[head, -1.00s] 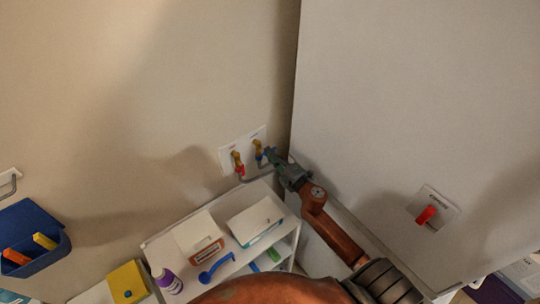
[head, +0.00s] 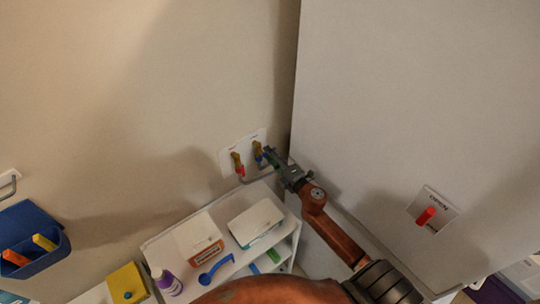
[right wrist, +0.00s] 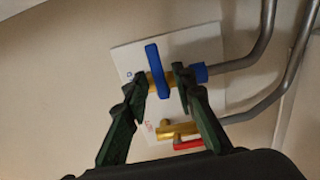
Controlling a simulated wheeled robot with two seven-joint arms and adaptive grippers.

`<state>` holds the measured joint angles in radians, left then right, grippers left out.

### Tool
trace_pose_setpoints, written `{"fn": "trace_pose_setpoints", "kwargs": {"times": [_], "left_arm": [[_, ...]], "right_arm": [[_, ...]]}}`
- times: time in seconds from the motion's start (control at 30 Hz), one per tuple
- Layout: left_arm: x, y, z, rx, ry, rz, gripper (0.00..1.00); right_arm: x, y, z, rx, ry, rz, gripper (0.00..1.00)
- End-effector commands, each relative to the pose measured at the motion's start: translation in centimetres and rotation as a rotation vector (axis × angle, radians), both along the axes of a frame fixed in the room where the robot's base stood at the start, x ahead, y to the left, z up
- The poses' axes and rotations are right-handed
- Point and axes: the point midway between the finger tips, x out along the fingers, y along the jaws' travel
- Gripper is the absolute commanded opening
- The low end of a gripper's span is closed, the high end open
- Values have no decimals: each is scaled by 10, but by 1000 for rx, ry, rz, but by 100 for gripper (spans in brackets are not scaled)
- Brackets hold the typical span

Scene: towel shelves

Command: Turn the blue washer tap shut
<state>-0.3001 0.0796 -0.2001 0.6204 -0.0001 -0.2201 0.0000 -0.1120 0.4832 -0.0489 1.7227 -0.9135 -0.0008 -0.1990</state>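The blue washer tap (right wrist: 157,70) has a blue lever on a brass body, mounted on a white wall plate (right wrist: 208,45). In the right wrist view the lever stands across the line of its brass body. My right gripper (right wrist: 161,80) is open, with one dark green finger on each side of the lever; contact cannot be told. In the head view my right gripper (head: 270,157) is at the blue tap (head: 258,151), partly hiding it. A red-handled tap (right wrist: 188,144) sits beside it on the same plate. My left gripper is not in view.
Grey hoses (right wrist: 268,35) run from the taps. A large pale cabinet side (head: 400,90) stands close on the right, with a red switch (head: 426,215). A white shelf unit (head: 152,243) below the taps holds boxes, a blue scoop (head: 215,268) and a purple bottle (head: 167,282).

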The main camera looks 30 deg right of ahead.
Motion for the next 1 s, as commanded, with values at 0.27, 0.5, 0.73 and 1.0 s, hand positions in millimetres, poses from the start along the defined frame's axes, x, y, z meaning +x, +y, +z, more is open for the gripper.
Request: {"fn": "trace_pose_setpoints", "kwargs": {"times": [0.27,0.5,0.73,1.0], "left_arm": [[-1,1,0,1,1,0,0],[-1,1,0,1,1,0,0],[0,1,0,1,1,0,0],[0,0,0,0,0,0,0]], "right_arm": [[0,-1,0,1,-1,-1,28],[-24,-3,-1,3,1,-2,28],[-73,-6,-1,4,2,-2,28],[-112,-10,0,3,0,-2,28]]}}
